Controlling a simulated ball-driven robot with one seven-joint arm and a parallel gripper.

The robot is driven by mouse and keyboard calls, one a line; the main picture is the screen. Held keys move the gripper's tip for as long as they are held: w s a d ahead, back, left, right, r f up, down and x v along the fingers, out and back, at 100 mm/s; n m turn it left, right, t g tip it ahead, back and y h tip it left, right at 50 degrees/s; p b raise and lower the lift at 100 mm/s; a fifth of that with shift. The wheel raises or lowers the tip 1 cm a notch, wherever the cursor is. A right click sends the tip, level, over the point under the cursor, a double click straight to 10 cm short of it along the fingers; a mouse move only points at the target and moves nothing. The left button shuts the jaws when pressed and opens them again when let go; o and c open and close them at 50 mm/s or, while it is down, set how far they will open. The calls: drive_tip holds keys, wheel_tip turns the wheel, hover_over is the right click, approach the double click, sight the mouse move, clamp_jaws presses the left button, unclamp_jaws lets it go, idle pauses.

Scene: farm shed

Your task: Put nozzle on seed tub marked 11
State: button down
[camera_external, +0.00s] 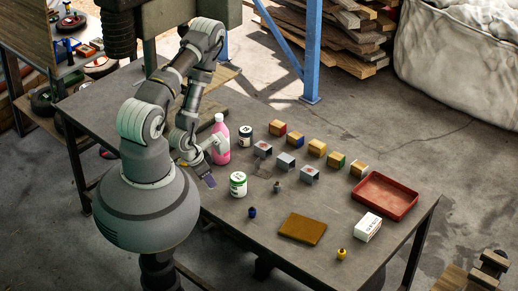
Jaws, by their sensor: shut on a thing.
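My gripper (201,169) is low over the left part of the table, left of the white-labelled jar and just in front of the pink bottle. It is shut on a small dark bluish thing (209,181), too small and partly hidden to tell whether it is the nozzle. Several small box-like tubs stand in rows right of centre, among them a red and blue one (279,129), a grey one (285,160) and a yellow one (317,148). Their marks are too small to read, so I cannot tell which is 11.
A pink bottle (221,156), a jar (238,187) and a dark-labelled can (246,136) stand near my gripper. Small blue (252,212), grey (277,187) and yellow (341,254) pieces, a brown pad (302,229), a white box (367,228) and a red tray (364,201) lie further right.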

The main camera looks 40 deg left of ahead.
drive_tip(key=w+b, duration=0.4)
drive_tip(key=w, duration=0.1)
drive_tip(key=w+f+b, duration=0.1)
drive_tip(key=w+b, duration=0.3)
drive_tip(key=w, duration=0.1)
drive_tip(key=w+a+b, duration=0.1)
drive_tip(key=w+b, duration=0.3)
drive_tip(key=b, duration=0.1)
drive_tip(key=shift+w+f, duration=0.35)
drive_tip(key=shift+w, duration=0.05)
wheel_tip(320, 180, down, 4)
drive_tip(key=shift+w+r+b, duration=0.1)
drive_tip(key=shift+r+b, duration=0.05)
drive_tip(key=shift+b, duration=0.95)
drive_tip(key=shift+r, duration=0.15)
drive_tip(key=c, duration=0.9)
unclamp_jaws()
drive_tip(key=shift+o, duration=0.2)
